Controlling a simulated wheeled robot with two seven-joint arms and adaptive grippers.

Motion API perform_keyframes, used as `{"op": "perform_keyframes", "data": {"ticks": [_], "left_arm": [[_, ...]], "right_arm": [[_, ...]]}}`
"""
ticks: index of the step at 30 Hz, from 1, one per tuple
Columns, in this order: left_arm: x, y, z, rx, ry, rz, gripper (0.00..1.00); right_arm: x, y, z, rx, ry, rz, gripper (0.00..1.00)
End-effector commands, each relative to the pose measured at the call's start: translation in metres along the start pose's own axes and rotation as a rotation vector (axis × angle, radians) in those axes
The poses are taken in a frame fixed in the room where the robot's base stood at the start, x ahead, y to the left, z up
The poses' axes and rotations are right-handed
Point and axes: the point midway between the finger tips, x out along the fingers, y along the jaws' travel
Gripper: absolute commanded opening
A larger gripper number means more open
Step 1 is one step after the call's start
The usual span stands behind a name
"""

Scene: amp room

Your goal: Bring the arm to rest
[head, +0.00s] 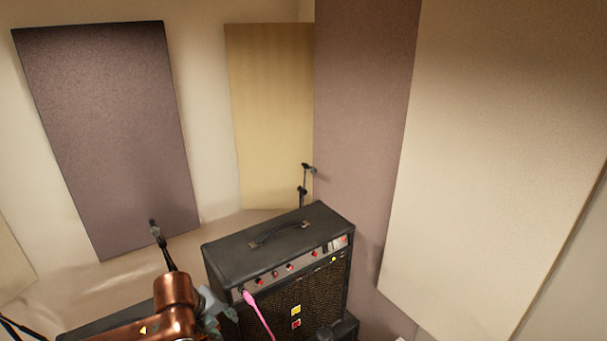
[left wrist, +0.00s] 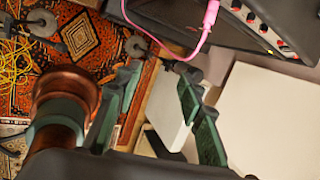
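My left arm, copper-coloured, comes in at the bottom left of the head view. My left gripper (head: 217,312) is in front of the lower left of the black guitar amp (head: 262,234), apart from its handle. In the left wrist view my left gripper (left wrist: 160,72) has its two green-grey fingers spread apart with nothing between them. A pink cable plug (head: 249,299) sits at the left end of the amp's control panel. The pink plug also shows in the left wrist view (left wrist: 210,14), beyond the fingertips. My right gripper is in neither view.
A microphone on a stand (head: 157,236) rises behind my left arm, and another stand (head: 303,185) is behind the amp. Acoustic panels (head: 110,130) cover the walls. A patterned rug (left wrist: 85,45) and a yellow cable coil (left wrist: 14,65) lie on the floor.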

Motion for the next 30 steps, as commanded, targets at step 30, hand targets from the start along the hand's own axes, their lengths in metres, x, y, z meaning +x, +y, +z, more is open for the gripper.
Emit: {"op": "perform_keyframes", "data": {"ticks": [30], "left_arm": [[0.122,0.076,-0.118,-0.963,0.15,-0.141,0.36]], "right_arm": [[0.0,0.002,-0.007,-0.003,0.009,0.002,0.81]]}}
